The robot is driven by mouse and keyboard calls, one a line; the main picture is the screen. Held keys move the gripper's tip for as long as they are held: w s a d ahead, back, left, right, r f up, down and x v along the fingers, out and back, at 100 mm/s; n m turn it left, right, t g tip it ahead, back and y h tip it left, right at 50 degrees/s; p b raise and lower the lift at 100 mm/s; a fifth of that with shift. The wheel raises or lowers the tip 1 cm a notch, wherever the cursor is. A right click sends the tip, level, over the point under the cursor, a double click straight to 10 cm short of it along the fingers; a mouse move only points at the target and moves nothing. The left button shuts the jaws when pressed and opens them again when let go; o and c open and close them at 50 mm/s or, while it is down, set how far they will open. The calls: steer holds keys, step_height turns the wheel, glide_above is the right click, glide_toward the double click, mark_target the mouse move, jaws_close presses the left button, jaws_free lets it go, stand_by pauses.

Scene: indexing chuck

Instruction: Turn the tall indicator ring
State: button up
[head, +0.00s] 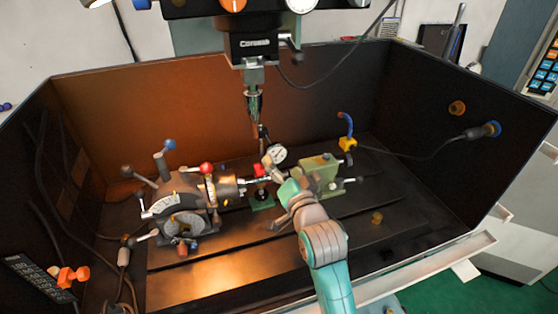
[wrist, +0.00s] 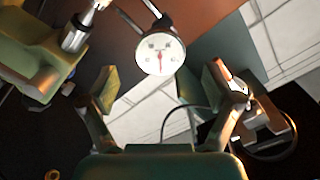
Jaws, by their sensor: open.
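The indicator is a round white dial gauge with a red needle (wrist: 160,53). It also shows in the head view (head: 278,154), in front of the back wall under the machine's spindle. Its ring runs round the dial face. My gripper (wrist: 162,85) is open, with one finger on each side of the picture and the dial beyond and between them. The fingers appear apart from the ring, with nothing between their pads. In the head view my gripper (head: 270,172) is just below the dial, and my arm hides part of the stand.
The indexing chuck (head: 185,205) with its levers stands at the left. A green tailstock (head: 320,172) is close on the right and shows at the upper left of the wrist view (wrist: 35,50). The spindle tool (head: 254,105) hangs above. The front table (head: 225,265) has clear room.

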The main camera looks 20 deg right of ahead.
steer(key=s, duration=0.8)
steer(key=shift+s, duration=0.35)
steer(key=shift+f, duration=0.1)
steer(key=shift+n+g, duration=0.4)
steer(key=shift+n, duration=0.5)
steer(key=s+f, duration=0.3)
steer(key=f, duration=0.1)
steer(key=s+f, duration=0.4)
steer(key=shift+s+f, duration=0.25)
steer(key=shift+s, duration=0.05)
steer(key=s+f+n+g, duration=0.1)
steer(key=s+f+n, duration=0.2)
steer(key=s, duration=1.3)
steer(key=s+f+n+g, duration=0.1)
steer(key=s+f+n, duration=0.2)
steer(key=s, duration=1.3)
step_height(320, 180, down, 2)
steer(key=shift+s+f, duration=0.2)
steer(key=shift+s, duration=0.1)
